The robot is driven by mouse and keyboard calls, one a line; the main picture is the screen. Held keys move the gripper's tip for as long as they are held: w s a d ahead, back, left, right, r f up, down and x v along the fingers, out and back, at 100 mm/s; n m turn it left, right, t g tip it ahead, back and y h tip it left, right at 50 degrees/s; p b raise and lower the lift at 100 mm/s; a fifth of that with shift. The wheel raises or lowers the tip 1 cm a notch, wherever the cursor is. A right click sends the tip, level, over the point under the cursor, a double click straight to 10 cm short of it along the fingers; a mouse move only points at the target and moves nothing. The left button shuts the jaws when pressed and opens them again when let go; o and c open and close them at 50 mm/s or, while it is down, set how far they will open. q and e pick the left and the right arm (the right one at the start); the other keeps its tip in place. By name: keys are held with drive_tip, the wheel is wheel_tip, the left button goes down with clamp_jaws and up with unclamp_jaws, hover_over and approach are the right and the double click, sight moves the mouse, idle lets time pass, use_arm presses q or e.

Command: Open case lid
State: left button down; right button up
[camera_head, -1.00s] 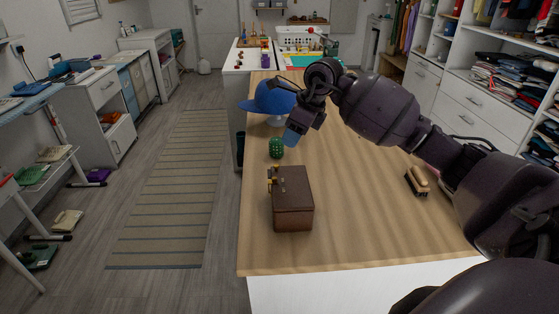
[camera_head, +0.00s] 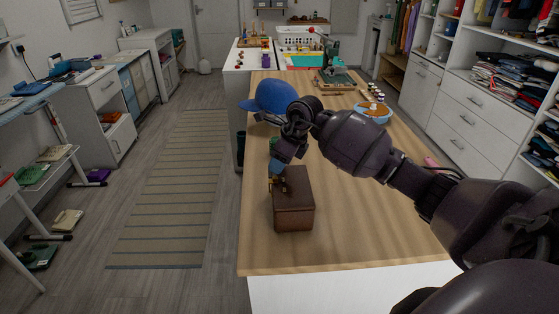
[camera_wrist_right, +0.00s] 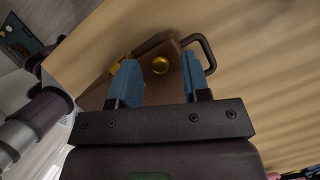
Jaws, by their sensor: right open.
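The brown case (camera_head: 294,208) stands on the wooden table with its lid (camera_head: 295,182) down. Brass fittings show at its left side in the head view. My right gripper (camera_head: 273,176) is at the far left corner of the case. My left gripper is not in view.
A blue cap (camera_head: 272,97) stands behind my right gripper. A blue bowl (camera_head: 373,112) is farther back on the wooden table (camera_head: 345,225). The tabletop in front and right of the case is clear.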

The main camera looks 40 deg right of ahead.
clamp_jaws()
